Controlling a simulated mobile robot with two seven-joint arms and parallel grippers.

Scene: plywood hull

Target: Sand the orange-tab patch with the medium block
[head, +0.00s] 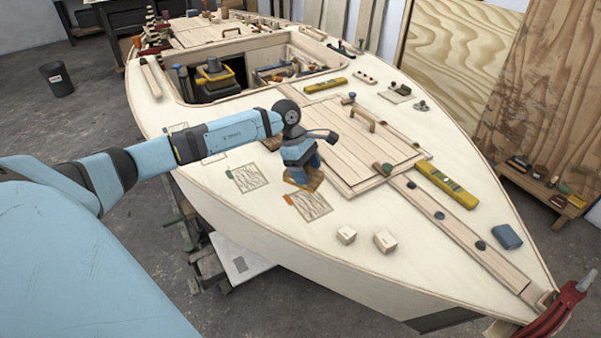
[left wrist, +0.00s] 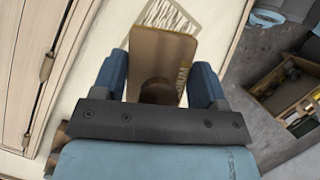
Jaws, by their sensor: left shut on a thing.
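My left gripper (head: 303,180) is shut on a tan-brown sanding block (left wrist: 162,55), with a blue finger on each side of it in the left wrist view. In the head view the block (head: 312,182) is low over the pale deck, just behind the orange-tab patch. I cannot tell whether it touches the deck. The orange-tab patch (head: 311,206) is a rough scribbled rectangle with an orange tab (head: 289,199) at its left corner. A scribbled patch (left wrist: 172,18) shows beyond the block in the left wrist view. My right gripper is out of view.
A green-tab patch (head: 248,178) lies to the left. Two pale blocks (head: 346,235) (head: 385,241) sit in front. A raised hatch (head: 350,145) with a handle is behind, and a yellow level (head: 446,185) lies right. A blue block (head: 507,236) sits near the right edge.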

